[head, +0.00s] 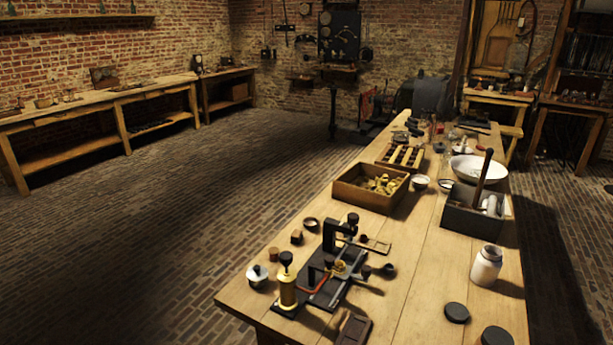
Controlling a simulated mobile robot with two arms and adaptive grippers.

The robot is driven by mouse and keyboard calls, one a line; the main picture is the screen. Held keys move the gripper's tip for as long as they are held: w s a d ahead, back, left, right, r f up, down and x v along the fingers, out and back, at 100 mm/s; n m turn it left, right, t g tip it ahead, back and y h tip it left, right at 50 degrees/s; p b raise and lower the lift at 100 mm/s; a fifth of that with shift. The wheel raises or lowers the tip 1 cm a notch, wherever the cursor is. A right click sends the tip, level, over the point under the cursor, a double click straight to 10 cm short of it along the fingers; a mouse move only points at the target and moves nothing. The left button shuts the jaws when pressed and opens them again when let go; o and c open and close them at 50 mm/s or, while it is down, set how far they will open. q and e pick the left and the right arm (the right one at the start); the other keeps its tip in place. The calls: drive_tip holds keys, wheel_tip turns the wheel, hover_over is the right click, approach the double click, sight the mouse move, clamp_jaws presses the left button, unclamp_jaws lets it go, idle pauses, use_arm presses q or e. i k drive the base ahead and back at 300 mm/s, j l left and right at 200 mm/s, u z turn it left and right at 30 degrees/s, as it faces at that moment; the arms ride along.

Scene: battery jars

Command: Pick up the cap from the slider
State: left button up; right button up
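A black bench device (322,294) stands on the near left part of the wooden table. It has a brass cylinder (288,291) with a black knob at its front left and a black upright arm at its back. A small brass round piece (340,267) sits on the rail in the device's middle. It may be the cap on the slider, but it is too small to tell. Neither of my grippers is in view.
The long table (400,300) also holds a wooden box of brass parts (350,193), a dark tray (466,221), a white jar (486,266), black discs (456,312) and a white bowl (476,167). Small pots and blocks surround the device. Brick floor (190,230) left of the table is clear.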

sight(340, 264)
drive_tip(key=i+j, duration=0.35)
drive_tip(key=i+j+z, duration=0.5)
drive_tip(key=j+z, duration=0.2)
drive_tip(key=i+j+z, duration=0.15)
drive_tip(key=j+z, duration=0.15)
